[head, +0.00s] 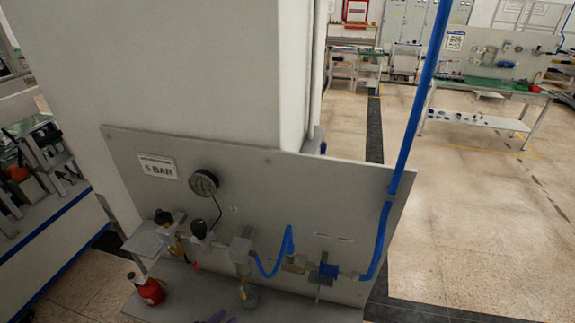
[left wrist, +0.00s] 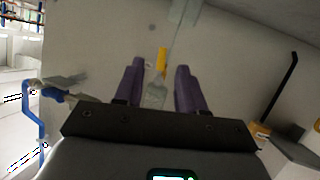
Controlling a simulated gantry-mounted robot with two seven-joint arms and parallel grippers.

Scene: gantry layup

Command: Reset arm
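My left gripper (head: 222,317) shows only as purple fingertips at the bottom edge of the head view, below the clear filter bowl (head: 249,296). In the left wrist view, its two purple fingers (left wrist: 160,66) stand apart with a gap between them. A clear bowl (left wrist: 155,94) and a yellow piece (left wrist: 162,60) show in that gap. I cannot tell whether they are between the fingers or beyond them. Neither finger visibly touches them. My right gripper is not in view.
A grey panel (head: 330,225) carries a round gauge (head: 203,183), a "5 BAR" label (head: 158,167), black-knobbed valves (head: 199,229) and a blue hose (head: 384,225). A red bottle (head: 148,289) stands at its lower left. Open floor (head: 480,230) lies to the right, with a workbench (head: 490,87) behind.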

